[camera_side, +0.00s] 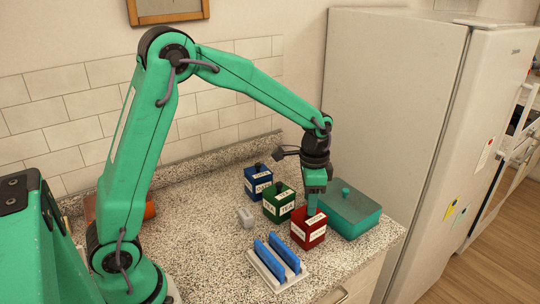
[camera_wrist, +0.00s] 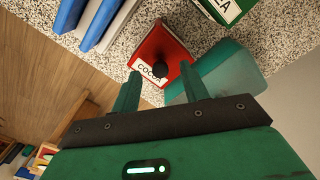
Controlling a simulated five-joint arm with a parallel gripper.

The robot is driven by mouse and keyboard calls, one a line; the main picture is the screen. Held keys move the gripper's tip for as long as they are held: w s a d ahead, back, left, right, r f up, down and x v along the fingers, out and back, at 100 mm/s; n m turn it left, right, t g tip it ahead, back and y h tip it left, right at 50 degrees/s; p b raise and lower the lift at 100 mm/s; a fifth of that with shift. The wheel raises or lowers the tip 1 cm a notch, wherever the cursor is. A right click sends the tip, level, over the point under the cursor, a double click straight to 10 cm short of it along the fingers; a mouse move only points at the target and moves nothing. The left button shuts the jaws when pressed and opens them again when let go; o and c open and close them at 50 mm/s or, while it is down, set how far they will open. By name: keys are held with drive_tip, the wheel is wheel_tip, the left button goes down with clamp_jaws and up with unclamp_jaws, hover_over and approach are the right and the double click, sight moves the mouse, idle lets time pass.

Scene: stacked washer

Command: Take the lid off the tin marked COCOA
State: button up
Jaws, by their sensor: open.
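The red tin (camera_side: 308,232) stands on the speckled counter, and its label reads COCOA in the wrist view (camera_wrist: 158,48). Its lid is on, with a dark round knob (camera_wrist: 187,70) on top. My gripper (camera_side: 314,205) points down just above this tin in the side view and hides part of its top. In the wrist view my gripper (camera_wrist: 160,78) is open, with its two fingers apart and nothing held between them.
A teal box (camera_side: 350,215) with a knob is close on the right. A rack with blue slabs (camera_side: 277,262) stands in front.

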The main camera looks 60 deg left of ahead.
drive_tip(key=shift+f, duration=0.7)
clamp_jaws()
